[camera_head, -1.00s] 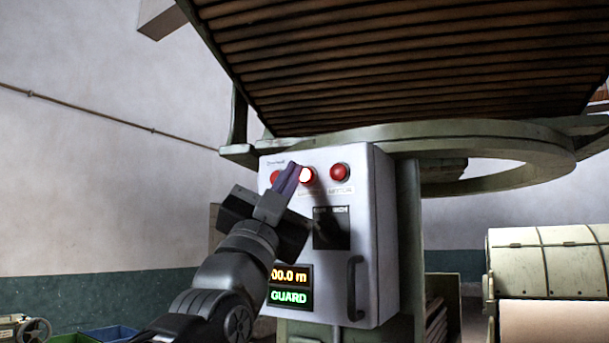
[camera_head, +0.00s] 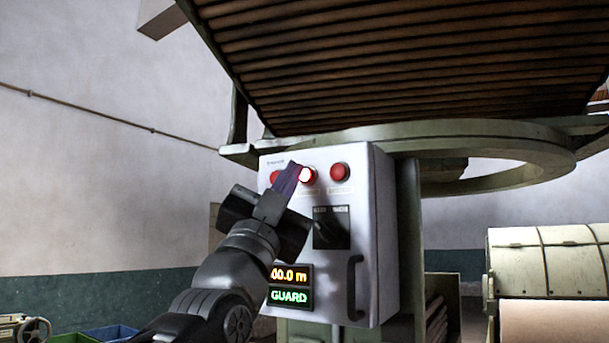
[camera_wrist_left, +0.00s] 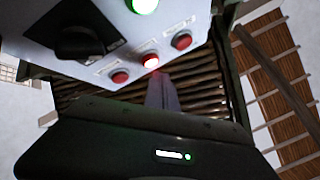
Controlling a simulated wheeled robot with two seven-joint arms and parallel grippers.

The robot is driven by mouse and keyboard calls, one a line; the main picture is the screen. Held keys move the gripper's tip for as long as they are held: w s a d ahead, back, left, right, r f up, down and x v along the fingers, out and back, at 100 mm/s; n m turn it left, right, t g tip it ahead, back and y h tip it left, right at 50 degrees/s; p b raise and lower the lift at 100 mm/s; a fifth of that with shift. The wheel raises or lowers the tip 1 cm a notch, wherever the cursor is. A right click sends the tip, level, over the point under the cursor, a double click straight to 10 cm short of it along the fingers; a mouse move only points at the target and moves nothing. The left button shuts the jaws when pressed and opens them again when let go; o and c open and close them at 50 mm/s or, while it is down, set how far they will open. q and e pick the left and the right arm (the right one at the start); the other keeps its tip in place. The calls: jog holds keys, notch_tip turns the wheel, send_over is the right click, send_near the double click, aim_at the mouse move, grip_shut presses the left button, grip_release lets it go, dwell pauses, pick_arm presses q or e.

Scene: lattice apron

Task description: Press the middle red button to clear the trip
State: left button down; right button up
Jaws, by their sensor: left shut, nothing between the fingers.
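The middle red button (camera_head: 308,175) glows on the front of a pale control box (camera_head: 360,215), between a left red button (camera_head: 275,176) and a right red button (camera_head: 340,172). My left gripper (camera_head: 290,168) is shut and empty. Its purple-grey fingertips are just left of the middle button in the head view and partly cover the left one. In the left wrist view the lit middle button (camera_wrist_left: 151,61) is just beyond the fingertips (camera_wrist_left: 156,78). I cannot tell whether they touch. My right gripper is not in view.
A dark switch panel (camera_head: 331,228), an amber display (camera_head: 289,275), a green GUARD display (camera_head: 289,297) and a handle (camera_head: 355,287) are lower on the box. A slatted apron (camera_head: 400,70) and green ring (camera_head: 500,130) hang above. A roller (camera_head: 550,262) stands right.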

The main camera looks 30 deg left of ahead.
pick_arm(q)
jog(key=shift+w, duration=0.1)
dwell(0.6)
jog(key=shift+w, duration=0.35)
jog(key=shift+w, duration=0.5)
dwell(0.7)
jog(key=shift+s, duration=0.15)
jog(key=shift+s+b, duration=0.6)
jog(key=shift+s, duration=0.2)
jog(key=shift+s, duration=0.1)
